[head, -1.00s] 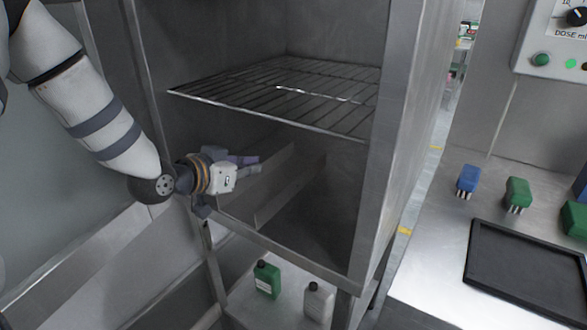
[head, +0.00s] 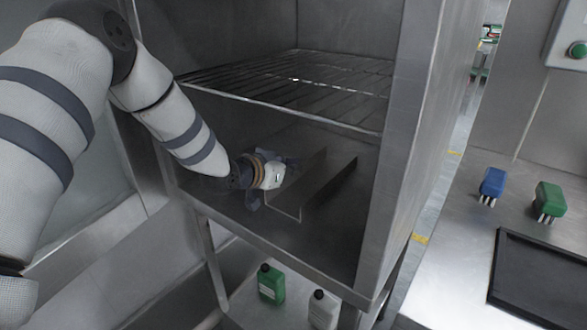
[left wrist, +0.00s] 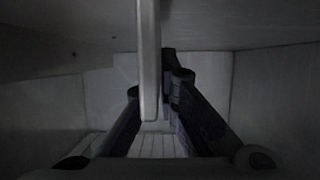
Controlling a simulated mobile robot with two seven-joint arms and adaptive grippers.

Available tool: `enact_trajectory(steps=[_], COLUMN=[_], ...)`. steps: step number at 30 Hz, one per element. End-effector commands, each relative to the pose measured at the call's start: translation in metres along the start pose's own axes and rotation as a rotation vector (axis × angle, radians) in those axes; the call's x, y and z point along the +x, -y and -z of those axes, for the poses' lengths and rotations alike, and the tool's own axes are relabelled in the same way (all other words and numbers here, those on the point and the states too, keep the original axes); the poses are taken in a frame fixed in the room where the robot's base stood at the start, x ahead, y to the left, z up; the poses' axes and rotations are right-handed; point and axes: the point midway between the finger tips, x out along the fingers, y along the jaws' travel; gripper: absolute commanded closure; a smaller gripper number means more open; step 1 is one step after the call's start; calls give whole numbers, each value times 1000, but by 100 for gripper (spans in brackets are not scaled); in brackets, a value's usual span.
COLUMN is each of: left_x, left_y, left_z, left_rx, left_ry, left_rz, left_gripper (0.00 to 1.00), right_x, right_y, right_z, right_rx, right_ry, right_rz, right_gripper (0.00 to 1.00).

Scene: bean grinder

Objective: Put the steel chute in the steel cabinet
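The steel chute (head: 312,182), a grey channel with upright walls, lies in the lower compartment of the steel cabinet (head: 415,130), on its floor, below the wire shelf. My left gripper (head: 281,175) reaches in from the left and is at the chute's left wall; its fingertips are largely hidden in the head view. In the left wrist view, a pale upright wall edge of the chute (left wrist: 150,70) stands between the two dark fingers (left wrist: 152,95), which close in on it from both sides. My right gripper is not in view.
The cabinet's front lip (head: 275,248) and right side wall bound the compartment. A green bottle (head: 271,285) and a grey bottle (head: 323,310) stand below. The counter at right holds blue and green connectors and a dark tray (head: 545,285).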

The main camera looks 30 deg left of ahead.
Motion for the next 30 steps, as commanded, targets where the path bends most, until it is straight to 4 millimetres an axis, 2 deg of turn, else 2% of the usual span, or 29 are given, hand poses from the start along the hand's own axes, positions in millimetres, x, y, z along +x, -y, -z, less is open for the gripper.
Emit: enact_trajectory(steps=[8,11,12,21,25,30], left_x=[0,0,0,-1,-24,-69], left_y=[0,0,0,0,0,0], left_z=[0,0,0,3,8,13], left_rx=[1,1,2,2,1,0], left_ry=[-2,1,1,-2,-6,-15], left_rz=[-1,-1,-1,-1,0,0], left_gripper=[100,78,75,75,75,75], right_x=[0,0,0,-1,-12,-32], right_y=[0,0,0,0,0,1], right_z=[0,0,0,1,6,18], right_rx=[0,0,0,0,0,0], right_ry=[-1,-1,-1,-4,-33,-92], right_rz=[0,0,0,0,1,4], right_gripper=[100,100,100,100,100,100])
